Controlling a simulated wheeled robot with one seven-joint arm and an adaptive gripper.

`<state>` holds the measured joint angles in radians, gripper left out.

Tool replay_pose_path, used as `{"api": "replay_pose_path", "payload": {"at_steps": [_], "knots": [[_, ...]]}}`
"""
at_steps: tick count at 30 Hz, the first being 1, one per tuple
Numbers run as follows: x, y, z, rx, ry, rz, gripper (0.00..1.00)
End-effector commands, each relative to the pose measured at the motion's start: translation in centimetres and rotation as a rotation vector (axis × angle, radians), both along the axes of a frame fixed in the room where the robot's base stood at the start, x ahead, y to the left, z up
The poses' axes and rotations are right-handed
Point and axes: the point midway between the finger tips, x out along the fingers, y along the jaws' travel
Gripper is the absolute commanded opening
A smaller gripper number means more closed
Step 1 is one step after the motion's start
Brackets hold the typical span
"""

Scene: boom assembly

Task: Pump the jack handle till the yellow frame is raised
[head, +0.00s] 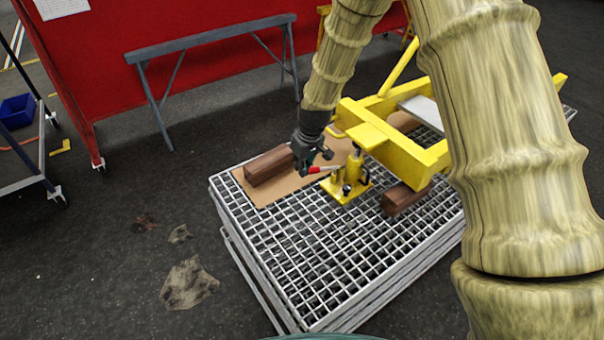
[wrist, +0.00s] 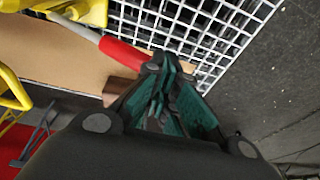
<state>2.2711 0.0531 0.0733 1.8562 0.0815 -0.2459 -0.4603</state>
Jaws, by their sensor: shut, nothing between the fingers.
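The yellow jack (head: 350,185) stands on the metal grating under the edge of the yellow frame (head: 400,150). Its handle (head: 322,170) has a red grip and points left toward my gripper (head: 310,160). In the wrist view the red grip (wrist: 124,54) ends right beside the fingers of my gripper (wrist: 165,80), which are shut with nothing between them. Whether the fingers touch the grip I cannot tell. The jack's yellow body also shows at the top left of the wrist view (wrist: 82,10). My arm hides part of the frame.
A brown wooden block (head: 268,166) lies on a cardboard sheet (head: 290,187) left of the jack, and another block (head: 405,199) lies to its right. The front of the grating (head: 320,260) is clear. A grey sawhorse (head: 210,40) and a red panel (head: 110,60) stand behind.

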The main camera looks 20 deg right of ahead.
Motion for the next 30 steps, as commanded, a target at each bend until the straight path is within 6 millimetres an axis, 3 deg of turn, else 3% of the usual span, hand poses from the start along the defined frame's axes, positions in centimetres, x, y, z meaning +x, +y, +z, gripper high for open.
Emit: {"api": "replay_pose_path", "payload": {"at_steps": [10,30], "knots": [[-0.6,0.2,2.5,0.000,0.000,0.001,0.00],[-0.6,0.3,2.6,0.000,0.000,0.001,0.00]]}}
